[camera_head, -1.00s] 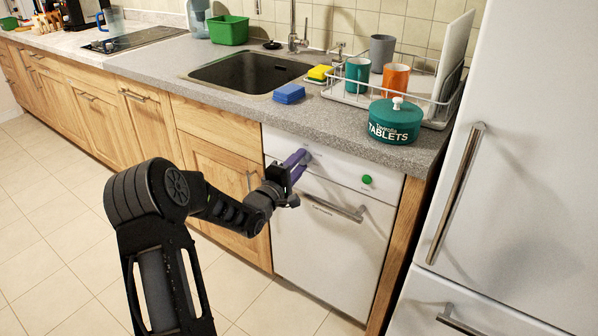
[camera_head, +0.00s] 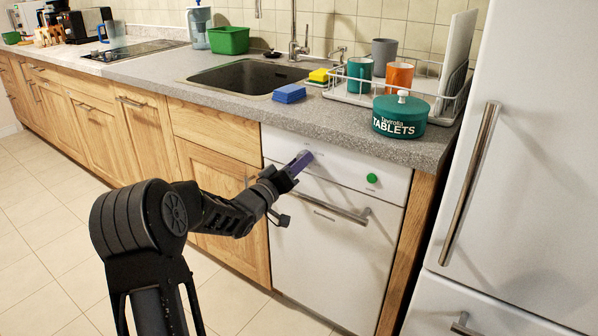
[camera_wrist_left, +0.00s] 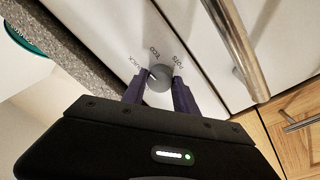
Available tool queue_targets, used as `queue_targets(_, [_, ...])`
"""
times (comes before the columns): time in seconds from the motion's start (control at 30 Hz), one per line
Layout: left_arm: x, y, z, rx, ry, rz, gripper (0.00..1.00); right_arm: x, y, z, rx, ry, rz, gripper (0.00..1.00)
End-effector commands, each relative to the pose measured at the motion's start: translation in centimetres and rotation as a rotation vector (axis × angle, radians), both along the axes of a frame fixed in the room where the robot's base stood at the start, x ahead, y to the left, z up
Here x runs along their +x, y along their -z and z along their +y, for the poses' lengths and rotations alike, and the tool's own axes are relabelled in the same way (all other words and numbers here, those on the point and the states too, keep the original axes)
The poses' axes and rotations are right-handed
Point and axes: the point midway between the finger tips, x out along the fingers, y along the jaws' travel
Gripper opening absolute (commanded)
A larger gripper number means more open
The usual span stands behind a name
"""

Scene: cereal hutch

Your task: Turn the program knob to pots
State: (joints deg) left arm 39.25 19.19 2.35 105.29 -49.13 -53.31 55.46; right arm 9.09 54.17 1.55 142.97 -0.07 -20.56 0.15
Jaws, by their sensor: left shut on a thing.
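The program knob (camera_wrist_left: 160,78) is a small round grey knob on the white dishwasher panel (camera_head: 335,172). Labels reading quick, eco and pots (camera_wrist_left: 178,61) stand around it in the left wrist view. A pale mark shows on the knob's edge, but I cannot tell exactly which label it points at. My left gripper (camera_head: 304,158) has purple fingers, one on each side of the knob, and is shut on it. In the head view the fingers mostly hide the knob. My right gripper is not in view.
A round green button (camera_head: 372,178) sits to the right on the panel. The dishwasher's bar handle (camera_head: 327,207) runs below. The grey countertop (camera_head: 345,125) overhangs above, with a teal tablets tub (camera_head: 400,118) on it. A white fridge (camera_head: 530,150) stands at the right.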

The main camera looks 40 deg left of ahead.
Motion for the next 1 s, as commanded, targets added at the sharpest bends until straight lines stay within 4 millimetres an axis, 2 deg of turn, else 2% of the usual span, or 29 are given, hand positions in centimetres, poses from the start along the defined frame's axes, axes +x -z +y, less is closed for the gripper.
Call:
queue_targets(0.03, [0.0,0.3,0.0,0.045,0.000,0.000,0.00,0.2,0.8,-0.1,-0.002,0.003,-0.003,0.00])
queue_targets(0.3, [0.0,0.3,0.1,0.302,0.000,0.005,0.00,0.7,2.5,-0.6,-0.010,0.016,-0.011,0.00])
queue_targets(1.0, [0.0,0.0,0.2,0.966,0.000,0.021,0.00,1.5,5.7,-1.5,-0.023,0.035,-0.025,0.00])
